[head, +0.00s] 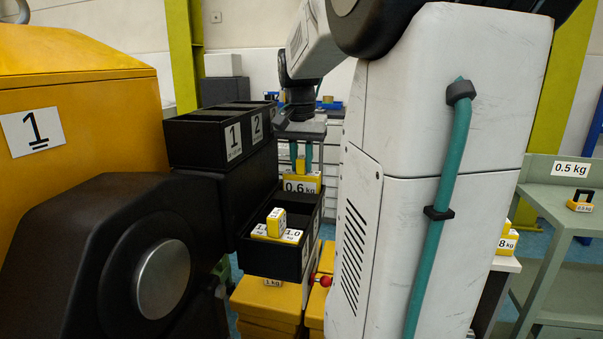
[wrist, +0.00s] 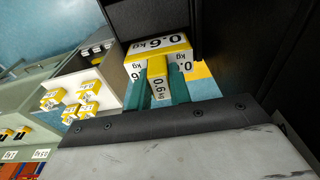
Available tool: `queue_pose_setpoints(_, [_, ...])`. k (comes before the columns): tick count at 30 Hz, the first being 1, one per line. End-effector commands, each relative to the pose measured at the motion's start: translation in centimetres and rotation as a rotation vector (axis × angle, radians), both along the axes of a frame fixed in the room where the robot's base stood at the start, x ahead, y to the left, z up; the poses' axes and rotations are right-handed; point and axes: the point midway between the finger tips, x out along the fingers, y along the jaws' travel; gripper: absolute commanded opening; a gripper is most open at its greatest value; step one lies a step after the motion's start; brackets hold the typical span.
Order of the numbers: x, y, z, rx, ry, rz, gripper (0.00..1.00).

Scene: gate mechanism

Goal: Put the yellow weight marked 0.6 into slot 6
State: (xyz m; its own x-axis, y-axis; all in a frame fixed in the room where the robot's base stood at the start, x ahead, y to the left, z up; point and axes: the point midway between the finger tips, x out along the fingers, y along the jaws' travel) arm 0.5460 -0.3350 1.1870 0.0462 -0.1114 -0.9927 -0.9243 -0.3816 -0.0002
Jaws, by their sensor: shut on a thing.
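The yellow-and-white weight marked 0.6 kg (head: 302,185) hangs upright from my gripper (head: 301,158). In the wrist view, the teal fingers are shut on the yellow handle of the weight (wrist: 158,47); my gripper (wrist: 157,78) shows there too. In the head view the weight is at the far end of a low black slotted tray (head: 257,262). I cannot tell whether its base is above or inside the far compartment. Labels on the tray's side are too oblique to read, so I cannot pick out slot 6.
Weights marked 1.0 (head: 277,227) fill the tray's near compartment. A higher black box (head: 205,142) with labels 1 and 2 stands close left of my gripper. A white shelf (wrist: 108,76) with small yellow weights lies left in the wrist view. A green table (head: 558,205) is far right.

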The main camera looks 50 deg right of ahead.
Motion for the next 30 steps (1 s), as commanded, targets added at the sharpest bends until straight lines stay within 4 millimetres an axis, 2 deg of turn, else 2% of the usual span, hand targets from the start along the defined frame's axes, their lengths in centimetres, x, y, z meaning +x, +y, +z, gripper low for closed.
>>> queue_pose_setpoints(7, [0.0, 0.0, -3.1, 0.0, 0.0, 0.0, 0.0])
queue_pose_setpoints(18, [0.0, 0.0, -3.4, -0.001, 0.0, 0.001, 0.0])
queue_pose_setpoints(19, [0.0, 0.0, -3.5, 0.001, 0.0, 0.001, 0.25])
queue_pose_setpoints(21, [0.0, 0.0, -3.5, 0.001, 0.0, 0.001, 0.42])
queue_pose_setpoints(30, [0.0, 0.0, -3.3, 0.0, 0.0, 0.001, 0.42])
